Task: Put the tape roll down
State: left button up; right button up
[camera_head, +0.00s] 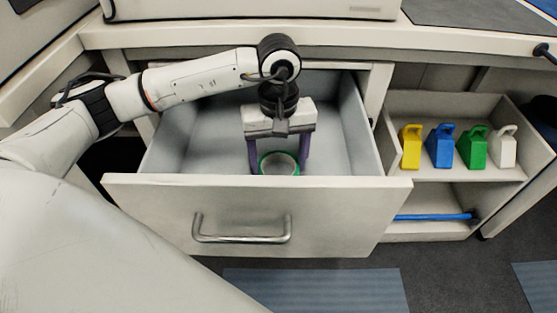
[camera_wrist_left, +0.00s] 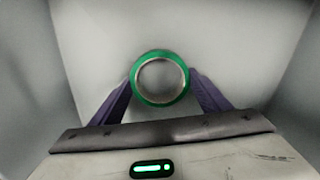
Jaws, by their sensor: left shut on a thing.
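The tape roll (camera_head: 279,163) is a green ring with a pale inner core. It is inside the open drawer (camera_head: 255,188), near its front panel, which hides the roll's lower part. My left gripper (camera_head: 279,165) reaches down into the drawer with its two purple fingers on either side of the roll. In the left wrist view the roll (camera_wrist_left: 159,78) sits between the fingertips (camera_wrist_left: 160,80), which close on its sides. I cannot tell whether the roll touches the drawer floor. My right gripper is not in view.
The drawer walls stand close around my left gripper, and the drawer floor looks otherwise empty. A shelf unit (camera_head: 455,178) at the right holds yellow (camera_head: 411,147), blue (camera_head: 440,146), green (camera_head: 472,147) and white (camera_head: 503,147) containers. A blue rod (camera_head: 433,217) lies below them.

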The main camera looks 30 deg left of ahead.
aim_at(279, 173)
pick_arm(q)
jog(key=o, duration=0.7)
jog(key=shift+f, duration=0.15)
jog(key=o, duration=0.5)
jog(key=shift+c, duration=0.2)
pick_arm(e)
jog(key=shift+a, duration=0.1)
pick_arm(q)
jog(key=shift+r, duration=0.45)
notch_tip(279, 173, up, 12)
jog(key=p, duration=0.3)
jog(key=shift+f, duration=0.25)
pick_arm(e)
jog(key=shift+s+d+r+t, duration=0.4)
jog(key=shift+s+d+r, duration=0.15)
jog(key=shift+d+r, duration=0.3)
